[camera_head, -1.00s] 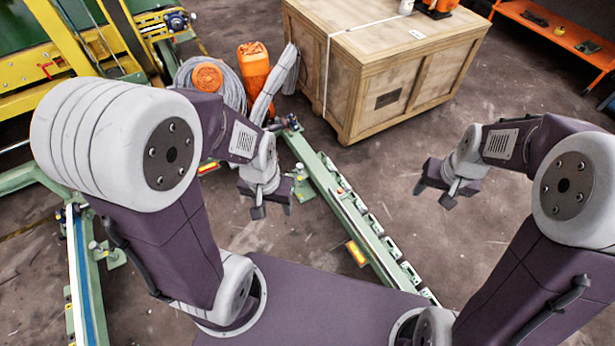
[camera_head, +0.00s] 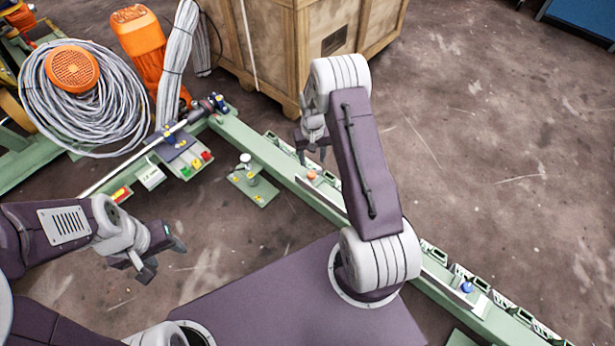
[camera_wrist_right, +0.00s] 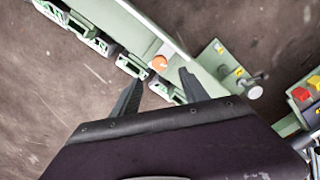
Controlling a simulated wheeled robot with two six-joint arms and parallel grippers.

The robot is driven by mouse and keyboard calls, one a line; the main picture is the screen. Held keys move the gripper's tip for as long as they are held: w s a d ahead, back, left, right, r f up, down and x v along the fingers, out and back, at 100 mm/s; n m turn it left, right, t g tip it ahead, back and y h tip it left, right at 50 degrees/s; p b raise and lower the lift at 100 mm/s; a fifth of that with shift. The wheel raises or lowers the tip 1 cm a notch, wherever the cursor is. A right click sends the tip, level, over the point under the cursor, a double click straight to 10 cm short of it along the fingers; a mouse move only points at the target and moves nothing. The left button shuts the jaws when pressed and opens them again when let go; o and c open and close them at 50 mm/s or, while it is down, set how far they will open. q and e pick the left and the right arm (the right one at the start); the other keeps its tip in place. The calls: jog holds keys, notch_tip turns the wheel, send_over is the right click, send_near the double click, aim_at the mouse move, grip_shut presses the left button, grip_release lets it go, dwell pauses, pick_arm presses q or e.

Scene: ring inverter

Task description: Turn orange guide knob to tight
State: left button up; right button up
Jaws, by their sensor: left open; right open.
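The orange guide knob (camera_head: 311,175) sits on a small plate on the green rail (camera_head: 262,150) in the head view. It also shows in the right wrist view (camera_wrist_right: 159,63), just ahead of the gap between the fingers. My right gripper (camera_head: 312,155) is open and empty, above the rail close to the knob; I see no contact. In the right wrist view its two fingers (camera_wrist_right: 158,88) stand apart on either side below the knob. My left gripper (camera_head: 160,262) is open and empty at the lower left, over bare floor, away from the rail.
A wooden crate (camera_head: 285,45) stands behind the rail. A blue knob (camera_head: 466,287) sits further along the rail to the right. A control panel (camera_head: 187,160) with coloured buttons and a cable coil (camera_head: 65,120) are at the left. A white-topped post (camera_head: 245,160) stands near the rail.

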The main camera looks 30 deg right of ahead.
aim_at(311, 173)
notch_tip(311, 173, down, 9)
jog(key=b, duration=0.6)
jog(key=shift+b, duration=0.3)
jog(key=shift+r, duration=0.1)
grip_shut()
